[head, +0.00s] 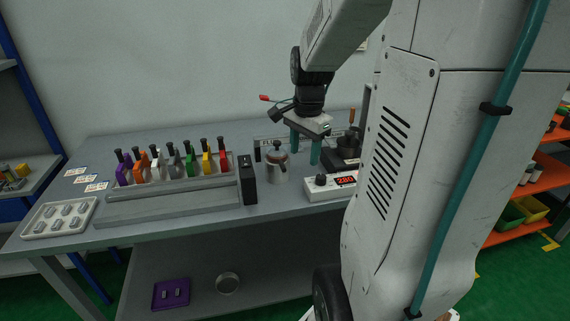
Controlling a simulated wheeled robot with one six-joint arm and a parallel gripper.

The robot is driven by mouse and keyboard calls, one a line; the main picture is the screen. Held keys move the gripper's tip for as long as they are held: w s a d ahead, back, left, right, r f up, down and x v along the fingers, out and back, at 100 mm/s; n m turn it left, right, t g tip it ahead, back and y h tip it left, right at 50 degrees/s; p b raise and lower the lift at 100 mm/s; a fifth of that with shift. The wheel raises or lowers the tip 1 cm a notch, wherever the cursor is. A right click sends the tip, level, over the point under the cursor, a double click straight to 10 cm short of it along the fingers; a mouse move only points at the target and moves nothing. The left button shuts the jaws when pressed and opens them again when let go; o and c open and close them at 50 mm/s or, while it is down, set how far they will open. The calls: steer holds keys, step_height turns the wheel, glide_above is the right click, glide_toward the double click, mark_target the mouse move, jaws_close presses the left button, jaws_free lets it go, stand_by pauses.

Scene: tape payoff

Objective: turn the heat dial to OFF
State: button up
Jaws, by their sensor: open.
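A white control box (340,191) with a red lit display reading about 280 sits at the front edge of the bench, right of centre. The heat dial (321,180) appears to be the small dark knob on its top left; its pointer is too small to read. My gripper (305,147) has two teal fingers spread apart and empty, pointing down. In the picture it is above and behind the box, apart from the dial. My own body hides the bench to the right of the box.
A metal lidded pot (277,164) stands just left of the box. A black upright block (248,179) and a rack of coloured-handled tools (175,170) lie further left. A small dark device (347,150) stands behind the box.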

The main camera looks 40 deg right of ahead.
mark_target(321, 176)
steer(key=d+f+m, duration=0.1)
steer(key=d, duration=0.1)
steer(key=d+f+m, duration=0.1)
steer(key=d, duration=0.2)
steer(key=d+f+m, duration=0.1)
steer(key=d+m, duration=0.1)
steer(key=shift+s+d+f, duration=0.25)
steer(key=shift+s+f, duration=0.05)
steer(key=shift+f, duration=0.05)
steer(key=shift+d+f+m, duration=0.25)
steer(key=shift+f+m, duration=0.05)
step_height(321, 176, down, 7)
steer(key=shift+w+f, duration=0.15)
steer(key=c, duration=1)
